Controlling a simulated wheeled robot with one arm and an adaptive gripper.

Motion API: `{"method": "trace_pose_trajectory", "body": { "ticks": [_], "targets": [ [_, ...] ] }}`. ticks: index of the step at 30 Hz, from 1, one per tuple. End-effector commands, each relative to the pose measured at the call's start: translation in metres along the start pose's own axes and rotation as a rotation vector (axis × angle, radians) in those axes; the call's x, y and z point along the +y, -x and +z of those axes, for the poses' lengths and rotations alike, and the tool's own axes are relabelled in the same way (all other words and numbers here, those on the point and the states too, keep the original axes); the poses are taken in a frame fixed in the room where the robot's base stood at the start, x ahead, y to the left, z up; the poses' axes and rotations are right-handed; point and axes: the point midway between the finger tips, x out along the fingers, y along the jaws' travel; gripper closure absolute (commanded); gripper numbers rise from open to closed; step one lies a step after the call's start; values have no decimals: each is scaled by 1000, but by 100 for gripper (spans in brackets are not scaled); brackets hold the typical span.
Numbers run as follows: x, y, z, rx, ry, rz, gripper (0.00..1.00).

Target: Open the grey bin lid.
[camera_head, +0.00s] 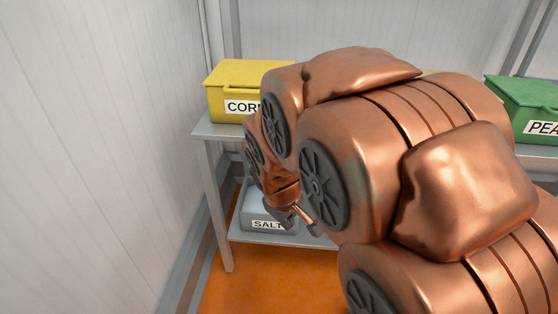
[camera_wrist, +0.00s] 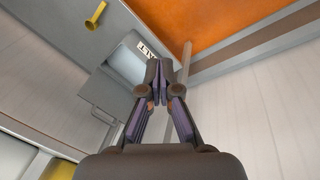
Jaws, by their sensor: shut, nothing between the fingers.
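The grey bin (camera_head: 262,222), labelled SALT, stands on the lower shelf, partly hidden behind my arm in the head view. In the wrist view the bin (camera_wrist: 128,64) shows a pale recessed interior beside its label. Its lid (camera_wrist: 106,94) appears swung up and back on the side away from the label, with the handle at its far edge. My gripper (camera_wrist: 158,66) is shut and empty, its fingertips close to the bin near the label. Whether they touch it cannot be told. In the head view my gripper (camera_head: 298,216) is partly hidden by my arm.
A yellow bin (camera_head: 232,76) and a green bin (camera_head: 522,100) stand on the upper shelf (camera_head: 213,131). A small yellow object (camera_wrist: 96,16) lies on the grey surface near the grey bin. A wall (camera_head: 90,140) rises at the left; orange floor (camera_head: 245,290) shows below.

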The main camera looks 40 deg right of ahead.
Motion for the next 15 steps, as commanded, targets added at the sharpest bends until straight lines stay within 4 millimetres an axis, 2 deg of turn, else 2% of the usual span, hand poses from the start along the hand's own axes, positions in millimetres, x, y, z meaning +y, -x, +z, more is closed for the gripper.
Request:
{"method": "trace_pose_trajectory", "body": {
  "ticks": [1,6,9,15],
  "targets": [
    [18,-18,-11,33,27,41,100],
    [77,-53,-52,167,170,186,100],
    [108,-70,-73,240,265,271,100],
    [157,-102,-109,372,472,425,100]
  ]
}}
